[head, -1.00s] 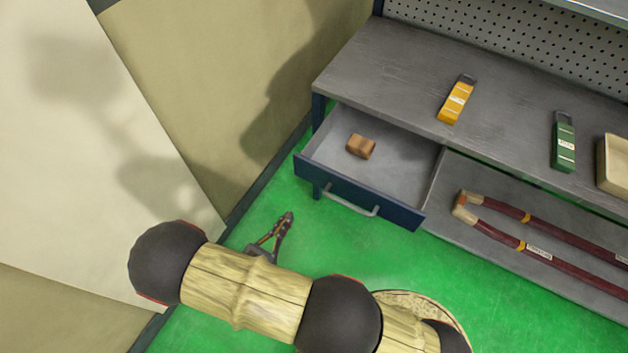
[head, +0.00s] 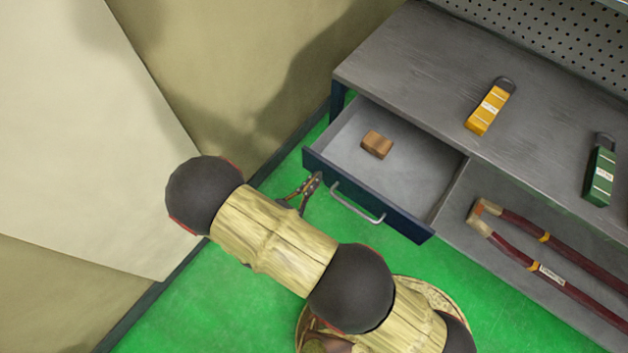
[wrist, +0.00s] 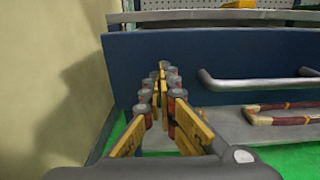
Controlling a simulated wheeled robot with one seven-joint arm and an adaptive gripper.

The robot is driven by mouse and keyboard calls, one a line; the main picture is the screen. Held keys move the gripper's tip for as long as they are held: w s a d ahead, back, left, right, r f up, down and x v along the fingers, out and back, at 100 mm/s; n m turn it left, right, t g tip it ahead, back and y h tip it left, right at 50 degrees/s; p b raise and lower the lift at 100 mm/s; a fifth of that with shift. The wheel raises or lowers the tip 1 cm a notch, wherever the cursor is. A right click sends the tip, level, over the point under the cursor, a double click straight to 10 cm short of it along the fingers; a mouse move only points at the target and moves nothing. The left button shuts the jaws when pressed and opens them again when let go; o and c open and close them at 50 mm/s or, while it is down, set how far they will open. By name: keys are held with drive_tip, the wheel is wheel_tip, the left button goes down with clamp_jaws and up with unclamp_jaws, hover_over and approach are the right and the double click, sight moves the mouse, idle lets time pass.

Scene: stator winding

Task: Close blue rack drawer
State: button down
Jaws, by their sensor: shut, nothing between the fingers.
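The blue rack drawer (head: 400,218) stands pulled out at the left end of the grey workbench, with a small brown block (head: 377,144) lying inside it. Its front carries a grey bar handle (head: 356,204). In the wrist view the drawer's blue front (wrist: 240,55) faces me, with the handle (wrist: 255,83) to the right of my fingers. My gripper (head: 314,182) is shut and empty, close to the left part of the drawer front. In the wrist view its fingertips (wrist: 163,70) point at the front; I cannot tell if they touch it.
A yellow device (head: 489,109) and a green device (head: 600,175) lie on the benchtop. A red-handled tool (head: 530,235) lies on the lower shelf. A beige wall (head: 260,90) stands close on the left. The green floor (head: 210,300) is open in front.

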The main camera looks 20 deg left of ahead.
drive_tip(key=shift+w+d, duration=0.15)
drive_tip(key=shift+w, duration=0.1)
drive_tip(key=p, duration=0.1)
approach(363, 128)
drive_tip(key=w+d+r, duration=0.1)
drive_tip(key=w, duration=0.1)
drive_tip(key=w+d+r, duration=0.1)
drive_tip(key=w+r, duration=0.1)
drive_tip(key=w, duration=0.1)
drive_tip(key=w+d+r, duration=0.1)
drive_tip(key=w, duration=0.1)
drive_tip(key=shift+w+d+r, duration=0.2)
drive_tip(key=shift+w+r, duration=0.1)
drive_tip(key=shift+r, duration=0.05)
drive_tip(key=shift+x, duration=0.85)
drive_tip(key=shift+r, duration=0.1)
drive_tip(key=shift+w, duration=0.1)
drive_tip(key=shift+a, duration=0.15)
